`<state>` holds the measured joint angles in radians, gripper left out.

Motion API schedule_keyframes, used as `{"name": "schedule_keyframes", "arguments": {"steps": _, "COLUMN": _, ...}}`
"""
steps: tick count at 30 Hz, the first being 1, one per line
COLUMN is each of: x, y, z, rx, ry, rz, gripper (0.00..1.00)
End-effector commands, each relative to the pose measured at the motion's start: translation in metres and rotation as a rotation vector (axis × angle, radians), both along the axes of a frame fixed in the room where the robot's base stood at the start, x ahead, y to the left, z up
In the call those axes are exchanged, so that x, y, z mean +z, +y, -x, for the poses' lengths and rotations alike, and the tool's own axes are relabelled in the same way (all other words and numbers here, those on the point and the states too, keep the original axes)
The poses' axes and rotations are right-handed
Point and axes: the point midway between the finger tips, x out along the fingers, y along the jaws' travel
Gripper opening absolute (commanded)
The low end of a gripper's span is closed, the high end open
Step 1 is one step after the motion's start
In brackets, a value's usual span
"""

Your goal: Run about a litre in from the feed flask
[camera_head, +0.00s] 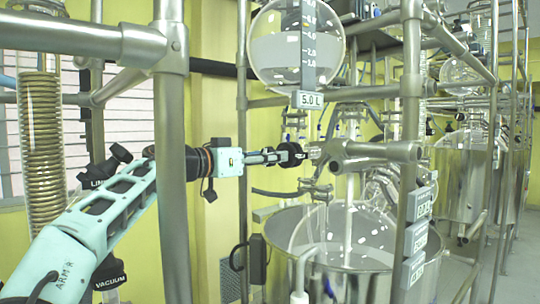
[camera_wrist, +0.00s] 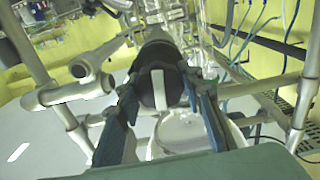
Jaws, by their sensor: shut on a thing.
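The feed flask (camera_head: 270,62) is a round glass vessel at the top middle of the head view. My gripper (camera_head: 287,155) is below the flask, shut on a black round valve knob (camera_wrist: 150,88). In the wrist view the knob has a white bar, roughly upright in the picture, and sits between both fingers. The open-looking glass reactor vessel (camera_head: 345,250) stands below. The valve body behind the knob is mostly hidden.
A steel post (camera_head: 172,190) stands in front of my arm, and another post (camera_head: 411,120) stands right of the flask. A horizontal steel bar (camera_head: 375,152) is close beyond the gripper. A coiled condenser (camera_head: 42,145) is at left, and more reactors (camera_head: 465,175) are at right.

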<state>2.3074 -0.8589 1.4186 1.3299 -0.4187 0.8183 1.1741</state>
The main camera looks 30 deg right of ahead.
Motion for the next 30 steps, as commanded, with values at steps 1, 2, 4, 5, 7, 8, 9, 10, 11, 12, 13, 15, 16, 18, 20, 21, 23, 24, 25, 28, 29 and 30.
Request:
{"name": "schedule_keyframes", "arguments": {"steps": 1, "x": 0.0019, "y": 0.0004, "z": -0.0004, "rx": 0.0, "ry": 0.037, "rz": 0.006, "gripper": 0.1}}
{"name": "schedule_keyframes", "arguments": {"steps": 2, "x": 0.0018, "y": 0.0004, "z": -0.0005, "rx": 0.0, "ry": 0.061, "rz": 0.01, "gripper": 0.1}}
{"name": "schedule_keyframes", "arguments": {"steps": 4, "x": 0.0019, "y": 0.0003, "z": -0.0005, "rx": 0.0, "ry": 0.123, "rz": 0.018, "gripper": 0.1}}
{"name": "schedule_keyframes", "arguments": {"steps": 5, "x": 0.002, "y": 0.0003, "z": -0.0005, "rx": 0.0, "ry": 0.15, "rz": 0.022, "gripper": 0.1}}
{"name": "schedule_keyframes", "arguments": {"steps": 7, "x": 0.002, "y": 0.0003, "z": -0.0005, "rx": 0.0, "ry": 0.216, "rz": 0.031, "gripper": 0.1}}
{"name": "schedule_keyframes", "arguments": {"steps": 8, "x": 0.0019, "y": 0.0003, "z": -0.0005, "rx": 0.0, "ry": 0.245, "rz": 0.034, "gripper": 0.1}}
{"name": "schedule_keyframes", "arguments": {"steps": 9, "x": 0.0018, "y": 0.0003, "z": -0.0005, "rx": 0.0, "ry": 0.282, "rz": 0.04, "gripper": 0.1}}
{"name": "schedule_keyframes", "arguments": {"steps": 10, "x": 0.0016, "y": 0.0002, "z": -0.0005, "rx": -0.001, "ry": 0.311, "rz": 0.044, "gripper": 0.1}}
{"name": "schedule_keyframes", "arguments": {"steps": 11, "x": 0.0015, "y": 0.0002, "z": -0.0005, "rx": -0.001, "ry": 0.34, "rz": 0.048, "gripper": 0.1}}
{"name": "schedule_keyframes", "arguments": {"steps": 12, "x": 0.0014, "y": 0.0002, "z": -0.0005, "rx": -0.001, "ry": 0.376, "rz": 0.053, "gripper": 0.1}}
{"name": "schedule_keyframes", "arguments": {"steps": 13, "x": 0.0014, "y": 0.0002, "z": -0.0006, "rx": -0.001, "ry": 0.405, "rz": 0.057, "gripper": 0.1}}
{"name": "schedule_keyframes", "arguments": {"steps": 15, "x": 0.0014, "y": 0.0003, "z": -0.0009, "rx": 0.0, "ry": 0.471, "rz": 0.066, "gripper": 0.1}}
{"name": "schedule_keyframes", "arguments": {"steps": 16, "x": 0.0014, "y": 0.0003, "z": -0.001, "rx": 0.0, "ry": 0.5, "rz": 0.07, "gripper": 0.1}}
{"name": "schedule_keyframes", "arguments": {"steps": 18, "x": 0.0014, "y": 0.0005, "z": -0.0012, "rx": 0.0, "ry": 0.566, "rz": 0.081, "gripper": 0.1}}
{"name": "schedule_keyframes", "arguments": {"steps": 20, "x": 0.0013, "y": 0.0004, "z": -0.0012, "rx": 0.0, "ry": 0.622, "rz": 0.088, "gripper": 0.1}}
{"name": "schedule_keyframes", "arguments": {"steps": 21, "x": 0.0012, "y": 0.0004, "z": -0.0012, "rx": 0.0, "ry": 0.66, "rz": 0.093, "gripper": 0.1}}
{"name": "schedule_keyframes", "arguments": {"steps": 23, "x": 0.0011, "y": 0.0004, "z": -0.0012, "rx": 0.0, "ry": 0.716, "rz": 0.101, "gripper": 0.1}}
{"name": "schedule_keyframes", "arguments": {"steps": 24, "x": 0.001, "y": 0.0004, "z": -0.0012, "rx": 0.0, "ry": 0.754, "rz": 0.106, "gripper": 0.1}}
{"name": "schedule_keyframes", "arguments": {"steps": 25, "x": 0.001, "y": 0.0004, "z": -0.0012, "rx": 0.0, "ry": 0.781, "rz": 0.11, "gripper": 0.1}}
{"name": "schedule_keyframes", "arguments": {"steps": 28, "x": 0.0011, "y": 0.0005, "z": -0.0013, "rx": 0.0, "ry": 0.875, "rz": 0.123, "gripper": 0.1}}
{"name": "schedule_keyframes", "arguments": {"steps": 29, "x": 0.0011, "y": 0.0005, "z": -0.0013, "rx": 0.0, "ry": 0.903, "rz": 0.127, "gripper": 0.1}}
{"name": "schedule_keyframes", "arguments": {"steps": 30, "x": 0.0011, "y": 0.0004, "z": -0.0012, "rx": 0.0, "ry": 0.942, "rz": 0.132, "gripper": 0.1}}
